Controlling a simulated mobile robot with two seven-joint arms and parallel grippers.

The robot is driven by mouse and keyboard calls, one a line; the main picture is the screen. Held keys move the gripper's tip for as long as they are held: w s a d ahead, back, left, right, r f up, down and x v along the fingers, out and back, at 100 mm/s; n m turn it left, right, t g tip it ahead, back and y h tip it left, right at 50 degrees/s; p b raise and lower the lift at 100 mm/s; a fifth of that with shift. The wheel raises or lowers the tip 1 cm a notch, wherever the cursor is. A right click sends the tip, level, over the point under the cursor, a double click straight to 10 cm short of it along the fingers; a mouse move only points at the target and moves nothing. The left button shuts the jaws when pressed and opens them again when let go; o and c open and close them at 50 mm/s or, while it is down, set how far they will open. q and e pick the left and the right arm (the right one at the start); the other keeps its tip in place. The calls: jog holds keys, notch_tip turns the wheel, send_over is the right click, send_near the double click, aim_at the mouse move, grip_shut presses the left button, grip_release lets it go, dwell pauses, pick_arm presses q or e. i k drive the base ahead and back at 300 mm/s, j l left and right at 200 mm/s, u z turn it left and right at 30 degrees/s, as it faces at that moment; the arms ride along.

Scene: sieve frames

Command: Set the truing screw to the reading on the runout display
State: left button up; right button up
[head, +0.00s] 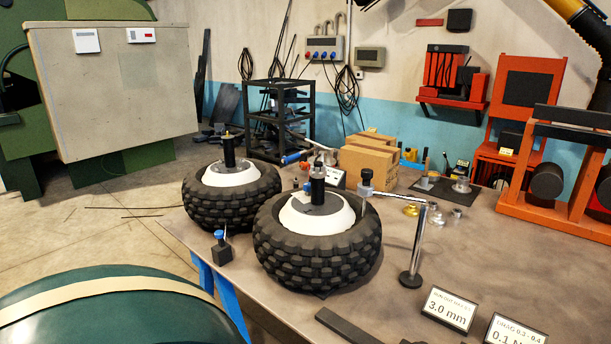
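A small white runout display (448,309) stands at the table's front right and reads 3.0 mm. Two knobbly black tyres on white hubs stand on the table: a rear left wheel (231,205) and a nearer wheel (318,250), each with a dark upright spindle at its hub. A small black block with a blue knob (219,234) sits at the table's left edge. A silver post (413,250) with a thin arm stands right of the near wheel, the arm running to a small grey head (366,184). I cannot tell which part is the truing screw. Neither gripper shows.
A second display card (515,330) is cut off at the bottom; its text includes DRAG. Cardboard boxes (368,160) stand behind the wheels. Small metal parts lie beside a black mat (445,189). A dark bar (345,326) lies at the front edge. The right middle tabletop is clear.

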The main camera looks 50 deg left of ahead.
aim_at(307, 186)
jog(key=j, duration=0.55)
jog(key=k+j+z, duration=0.1)
jog(key=j, duration=0.4)
jog(key=k+j, duration=0.1)
jog(key=j, duration=0.45)
jog(key=k+j+z, duration=0.1)
jog(key=j, duration=0.45)
